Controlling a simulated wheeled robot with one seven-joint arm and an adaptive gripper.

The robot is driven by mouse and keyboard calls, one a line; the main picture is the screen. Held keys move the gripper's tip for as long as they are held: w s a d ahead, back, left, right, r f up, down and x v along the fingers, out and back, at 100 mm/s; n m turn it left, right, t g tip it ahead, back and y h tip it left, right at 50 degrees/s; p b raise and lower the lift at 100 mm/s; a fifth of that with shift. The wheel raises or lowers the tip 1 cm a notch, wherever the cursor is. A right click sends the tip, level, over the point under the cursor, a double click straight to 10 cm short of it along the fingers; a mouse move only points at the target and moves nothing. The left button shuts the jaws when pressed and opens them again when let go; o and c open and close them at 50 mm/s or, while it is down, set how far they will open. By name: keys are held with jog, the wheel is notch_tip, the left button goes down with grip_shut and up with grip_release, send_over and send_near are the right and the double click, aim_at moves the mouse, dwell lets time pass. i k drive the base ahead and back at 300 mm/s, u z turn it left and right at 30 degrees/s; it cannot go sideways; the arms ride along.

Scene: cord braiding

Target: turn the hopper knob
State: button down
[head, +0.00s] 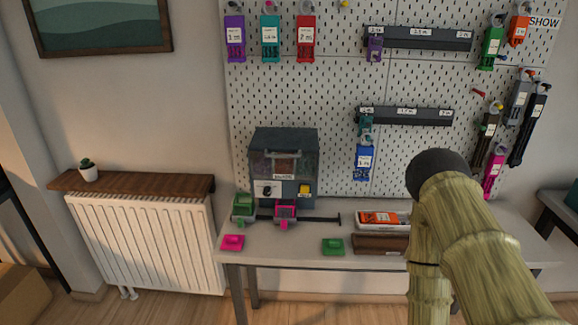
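The dark grey braiding machine (300,140) stands on the table against the pegboard, with a small label strip across its front. A dark round knob (267,189) on a white plate sits at the lower left of its front. I take it for the hopper knob; its pointer direction is too small to read. A yellow part (305,190) sits to its right. A window above shows something reddish inside. My arm rises at the right and bends down out of the bottom edge. My gripper is out of view.
On the table (290,258) lie a green block (333,246), a pink block (232,242), a brown box (380,244) and a white tray (365,218). Green and pink clips (242,207) stand before the machine. Tools and packs hang on the pegboard (330,90). A radiator (145,245) stands left.

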aim_at(266, 191)
jog(key=z, duration=0.05)
jog(key=k, duration=1.15)
jog(key=u, duration=0.9)
jog(key=i, duration=0.9)
jog(key=u, duration=0.2)
